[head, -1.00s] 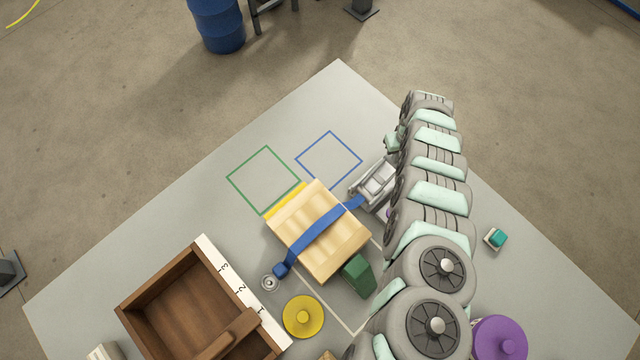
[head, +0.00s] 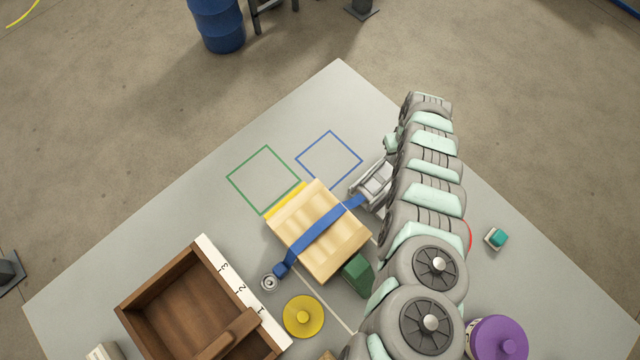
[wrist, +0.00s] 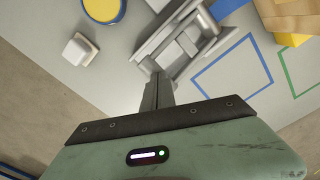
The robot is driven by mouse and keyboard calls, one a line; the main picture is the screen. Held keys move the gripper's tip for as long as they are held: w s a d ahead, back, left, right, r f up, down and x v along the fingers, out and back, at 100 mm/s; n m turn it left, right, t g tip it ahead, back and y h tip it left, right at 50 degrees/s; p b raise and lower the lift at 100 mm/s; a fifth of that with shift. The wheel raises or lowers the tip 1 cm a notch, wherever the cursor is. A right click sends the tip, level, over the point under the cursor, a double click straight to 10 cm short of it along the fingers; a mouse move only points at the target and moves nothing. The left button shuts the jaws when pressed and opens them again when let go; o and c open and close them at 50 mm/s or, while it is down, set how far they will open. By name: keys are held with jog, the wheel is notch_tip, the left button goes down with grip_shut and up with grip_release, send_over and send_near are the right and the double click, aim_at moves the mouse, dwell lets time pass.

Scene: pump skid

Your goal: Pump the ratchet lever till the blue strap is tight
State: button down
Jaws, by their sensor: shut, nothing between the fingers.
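The grey metal ratchet (head: 371,186) sits at the upper right end of the blue strap (head: 318,237), which runs over a pale wooden load (head: 338,252). The ratchet's right side is hidden by my arm in the head view. In the wrist view the ratchet (wrist: 180,42) fills the top middle, with a bit of the strap (wrist: 228,7) behind it. My gripper (wrist: 157,78) is shut and empty, its fingertips close by the near end of the ratchet's frame. I cannot tell whether they touch it. In the head view the fingers are hidden.
A brown wooden box (head: 150,322) stands at lower left, beside a yellow knobbed disc (head: 303,316). A green block (head: 357,274) is against the load. The blue-outlined square (head: 329,160) is empty.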

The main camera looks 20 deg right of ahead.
notch_tip(320, 180, up, 2)
jog(key=shift+s+a+r+p, duration=0.1)
jog(key=shift+r+p, duration=0.15)
jog(key=shift+p, duration=0.85)
jog(key=shift+f, duration=0.2)
jog(key=f+b, duration=0.1)
jog(key=b, duration=0.1)
jog(key=f+b, duration=0.4)
jog(key=shift+d+f, duration=0.1)
jog(key=shift+d, duration=0.2)
jog(key=r+p, duration=0.3)
jog(key=p, duration=0.1)
jog(key=r+p, duration=0.2)
jog(key=shift+s+a+r+p, duration=0.1)
jog(key=shift+a+r+p, duration=0.2)
jog(key=shift+a, duration=0.05)
jog(key=shift+f, duration=0.1)
jog(key=shift+f, duration=0.15)
